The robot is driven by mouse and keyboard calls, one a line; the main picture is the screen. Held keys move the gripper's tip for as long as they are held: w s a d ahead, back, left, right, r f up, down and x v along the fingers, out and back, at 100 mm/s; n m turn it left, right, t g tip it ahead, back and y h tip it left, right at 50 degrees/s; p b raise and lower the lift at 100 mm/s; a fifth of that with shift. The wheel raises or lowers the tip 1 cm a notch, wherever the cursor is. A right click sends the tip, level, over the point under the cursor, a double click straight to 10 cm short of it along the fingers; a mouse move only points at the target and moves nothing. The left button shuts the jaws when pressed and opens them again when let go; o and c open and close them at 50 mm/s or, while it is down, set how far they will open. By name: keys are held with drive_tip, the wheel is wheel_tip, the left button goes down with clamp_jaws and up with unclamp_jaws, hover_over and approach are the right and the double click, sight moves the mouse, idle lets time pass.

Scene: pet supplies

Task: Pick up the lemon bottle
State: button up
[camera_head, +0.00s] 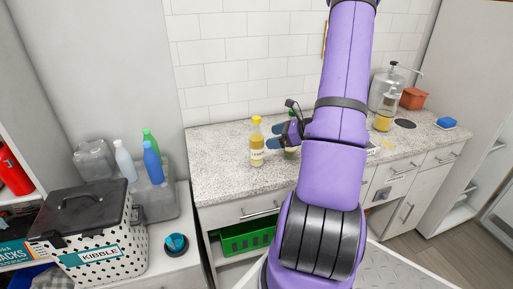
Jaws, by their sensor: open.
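The lemon bottle (257,143) is clear with yellowish contents, a yellow cap and a white label. It stands upright on the speckled counter (222,165), near its left part. My gripper (275,136) is just right of the bottle, with its blue-tipped fingers pointing left toward it. The jaws are open and hold nothing that I can see. I cannot tell whether a fingertip touches the bottle. My purple arm hides the counter behind it.
A greenish item (291,150) stands partly hidden behind my gripper. A glass dispenser (388,92), an orange pot (414,98) and a blue sponge (447,122) are at the right. The counter left of the bottle is clear.

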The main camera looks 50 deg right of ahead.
sight(256, 143)
drive_tip(key=shift+f+x, duration=0.2)
drive_tip(key=shift+x, duration=1.8)
drive_tip(key=shift+f+x, duration=0.2)
drive_tip(key=shift+x, duration=1.75)
drive_tip(key=shift+s, duration=0.15)
drive_tip(key=shift+c, duration=0.2)
drive_tip(key=c, duration=1.1)
